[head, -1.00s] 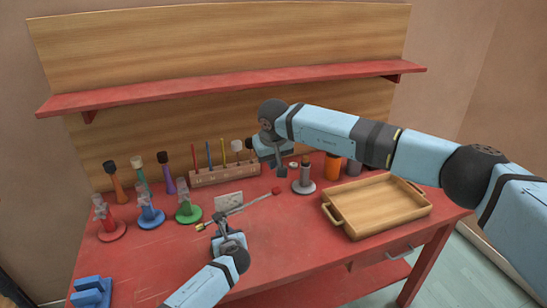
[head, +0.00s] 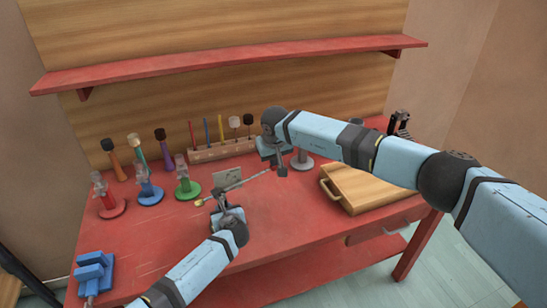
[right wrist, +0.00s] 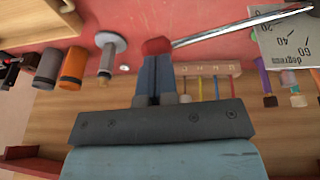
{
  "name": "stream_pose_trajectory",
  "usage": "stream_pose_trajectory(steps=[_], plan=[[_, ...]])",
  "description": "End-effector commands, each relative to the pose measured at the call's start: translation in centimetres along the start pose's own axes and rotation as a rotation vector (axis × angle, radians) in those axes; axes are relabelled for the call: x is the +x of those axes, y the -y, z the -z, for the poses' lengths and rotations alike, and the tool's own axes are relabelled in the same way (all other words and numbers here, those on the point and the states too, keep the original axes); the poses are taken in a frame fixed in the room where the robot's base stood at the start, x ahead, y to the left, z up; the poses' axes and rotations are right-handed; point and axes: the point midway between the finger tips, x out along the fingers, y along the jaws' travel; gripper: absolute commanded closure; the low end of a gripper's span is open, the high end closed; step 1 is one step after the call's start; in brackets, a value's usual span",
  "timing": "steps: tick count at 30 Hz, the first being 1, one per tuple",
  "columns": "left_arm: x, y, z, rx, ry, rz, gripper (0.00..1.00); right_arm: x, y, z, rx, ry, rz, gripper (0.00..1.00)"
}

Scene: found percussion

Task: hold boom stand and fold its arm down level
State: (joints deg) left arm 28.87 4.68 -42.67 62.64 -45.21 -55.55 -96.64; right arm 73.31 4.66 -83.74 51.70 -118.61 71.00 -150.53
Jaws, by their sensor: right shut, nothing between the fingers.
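The boom stand's thin grey arm (head: 238,185) slopes up to the right from a brass end (head: 198,203). Its red tip (right wrist: 157,46) shows in the right wrist view, right at my fingertips; in the head view my right gripper covers it. My left gripper (head: 224,212) is at the stand's post and appears closed around it; the base is mostly hidden. My right gripper (head: 282,172) is shut and empty, with its fingers (right wrist: 155,75) at the red tip. A white degree card (head: 227,178) stands behind the arm; it also shows in the right wrist view (right wrist: 290,42).
Red (head: 108,205), blue (head: 149,193) and green (head: 187,188) stands are at the left. A wooden rack (head: 222,151) with mallets lies behind. A wooden tray (head: 345,190) is at the right. Blue blocks (head: 95,272) sit front left. The red tabletop's front (head: 150,242) is clear.

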Motion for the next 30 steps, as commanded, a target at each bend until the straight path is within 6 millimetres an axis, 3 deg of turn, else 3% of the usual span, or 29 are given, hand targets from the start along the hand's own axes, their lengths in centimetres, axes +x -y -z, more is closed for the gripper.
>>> stream_pose_trajectory(steps=[7, 12, 23, 30], plan=[[0.0, 0.0, 0.0, 0.000, 0.000, 0.000, 1.00, 3.8, -1.1, -1.1, 0.000, 0.002, -0.003, 1.00], [0.0, 0.0, 0.0, 0.000, 0.000, 0.000, 1.00, 4.8, -1.3, -1.4, 0.000, 0.000, -0.001, 1.00], [0.0, 0.0, 0.0, 0.000, 0.000, 0.000, 1.00, 4.5, -1.3, -1.3, 0.000, -0.001, -0.001, 1.00], [0.0, 0.0, 0.0, 0.000, 0.000, 0.000, 1.00, 0.7, -1.8, -0.1, 0.000, -0.005, -0.002, 1.00]])
